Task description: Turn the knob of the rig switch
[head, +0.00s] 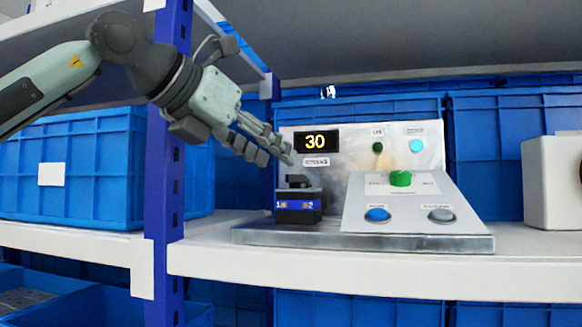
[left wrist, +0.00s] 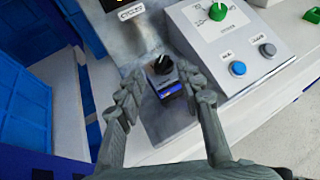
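The rig switch (head: 298,207) is a small black box with a blue band marked 1 and 2, standing on the left of the metal rig base. Its black knob (head: 297,181) is on top; the knob also shows in the left wrist view (left wrist: 161,65). My left gripper (head: 277,159) is open and empty, above and slightly left of the knob, pointing down to the right. In the left wrist view its fingers (left wrist: 155,76) are spread, with the switch showing between them. I see no contact with the knob. My right gripper is in neither view.
The rig's back panel (head: 352,135) has a display reading 30 and a lit cyan lamp. Its sloped panel carries a green knob (head: 400,178), a blue button (head: 377,214) and a grey button (head: 441,215). A blue shelf post (head: 165,200) stands left.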

